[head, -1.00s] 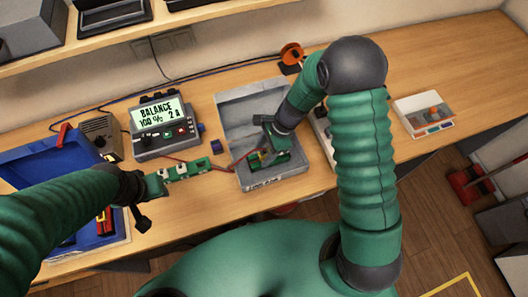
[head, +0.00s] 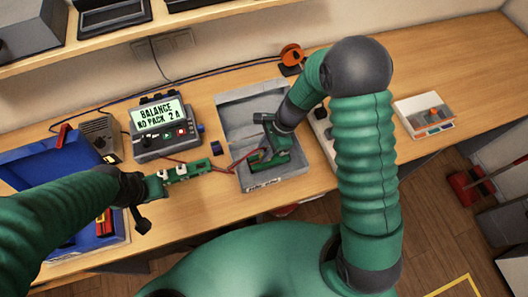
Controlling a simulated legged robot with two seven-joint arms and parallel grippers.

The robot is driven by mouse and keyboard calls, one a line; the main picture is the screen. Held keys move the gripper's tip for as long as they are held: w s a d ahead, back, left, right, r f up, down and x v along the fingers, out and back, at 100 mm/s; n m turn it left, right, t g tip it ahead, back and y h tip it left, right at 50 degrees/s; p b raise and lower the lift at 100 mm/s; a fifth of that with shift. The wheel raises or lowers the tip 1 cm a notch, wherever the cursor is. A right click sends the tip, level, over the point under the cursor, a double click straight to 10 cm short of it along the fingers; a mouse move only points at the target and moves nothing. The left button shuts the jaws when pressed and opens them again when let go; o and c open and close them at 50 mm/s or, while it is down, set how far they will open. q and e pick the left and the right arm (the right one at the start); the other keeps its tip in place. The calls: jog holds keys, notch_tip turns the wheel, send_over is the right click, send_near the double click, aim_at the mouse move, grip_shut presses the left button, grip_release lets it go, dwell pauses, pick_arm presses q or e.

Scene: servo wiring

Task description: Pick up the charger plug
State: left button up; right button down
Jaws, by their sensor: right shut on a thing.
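The charger (head: 165,127) stands at the back of the bench with its screen reading "BALANCE NO PACK 2 A". A red lead (head: 235,163) runs into the grey tray (head: 228,106) and ends at my right gripper (head: 262,158). That gripper is low inside the tray, shut on what looks like the charger plug at the lead's end; the plug itself is mostly hidden by the fingers.
A blue bin (head: 35,165) stands at left, partly under my left arm. A small dark blue block (head: 216,147) lies beside the tray. An orange spool (head: 291,55) is behind it.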

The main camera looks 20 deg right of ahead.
notch_tip(320, 180, up, 2)
jog(key=shift+r, duration=0.2)
jog(key=s+a+b, duration=0.1)
jog(key=s+a, duration=0.3)
jog(key=s, duration=0.3)
jog(key=s+a+r+b, duration=0.1)
jog(key=s+a+b, duration=0.1)
jog(key=s, duration=0.5)
jog(key=shift+a+r+b, duration=0.2)
jog(key=shift+a+b, duration=0.1)
jog(key=shift+a, duration=0.6)
